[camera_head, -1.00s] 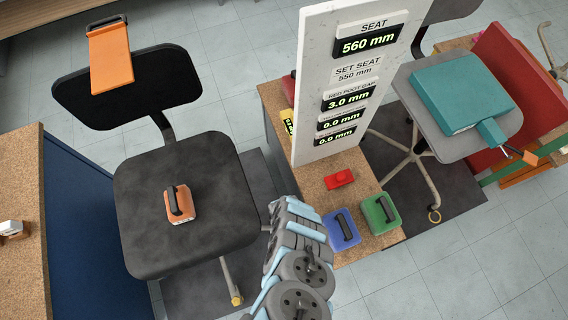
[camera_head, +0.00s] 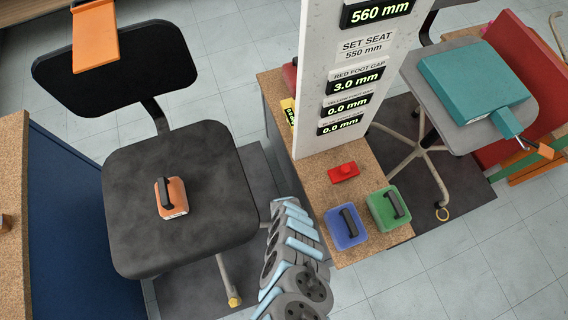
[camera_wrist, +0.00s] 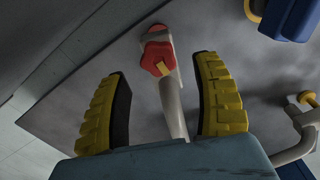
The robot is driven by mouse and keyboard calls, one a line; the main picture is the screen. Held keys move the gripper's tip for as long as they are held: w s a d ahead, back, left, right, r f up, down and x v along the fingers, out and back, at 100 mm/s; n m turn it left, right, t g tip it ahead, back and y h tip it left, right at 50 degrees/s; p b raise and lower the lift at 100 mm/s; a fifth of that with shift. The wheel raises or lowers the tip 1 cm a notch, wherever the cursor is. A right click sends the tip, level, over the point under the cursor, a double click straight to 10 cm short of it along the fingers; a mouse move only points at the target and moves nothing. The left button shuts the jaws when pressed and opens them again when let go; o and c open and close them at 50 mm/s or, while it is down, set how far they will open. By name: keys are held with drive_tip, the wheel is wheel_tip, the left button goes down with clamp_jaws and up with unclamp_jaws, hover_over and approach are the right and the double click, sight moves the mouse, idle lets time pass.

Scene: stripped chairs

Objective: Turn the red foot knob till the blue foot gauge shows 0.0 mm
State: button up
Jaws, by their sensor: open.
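The red foot knob (camera_wrist: 158,58), with a yellow mark, sits on a pale chair leg (camera_wrist: 172,100) in the wrist view. My gripper (camera_wrist: 164,70) is open, its two yellow ribbed fingers spread left and right of the leg. The knob appears between and slightly beyond the fingertips; I see no contact. In the head view the gauge board (camera_head: 318,110) carries a red foot gap display (camera_head: 357,84) reading 3.0 mm. Two lower displays (camera_head: 346,105) (camera_head: 341,125) read 0.0 mm; their labels are too small to tell which is blue. My gripper is hidden there.
A black chair (camera_head: 180,215) with an orange weight (camera_head: 171,197) stands left. A grey chair (camera_head: 420,90) stands right. In the wrist view, a blue part (camera_wrist: 290,18) is upper right.

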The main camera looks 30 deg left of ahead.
drive_tip(key=shift+f+b, duration=1.2)
drive_tip(key=shift+f, duration=0.55)
drive_tip(key=c, duration=1.2)
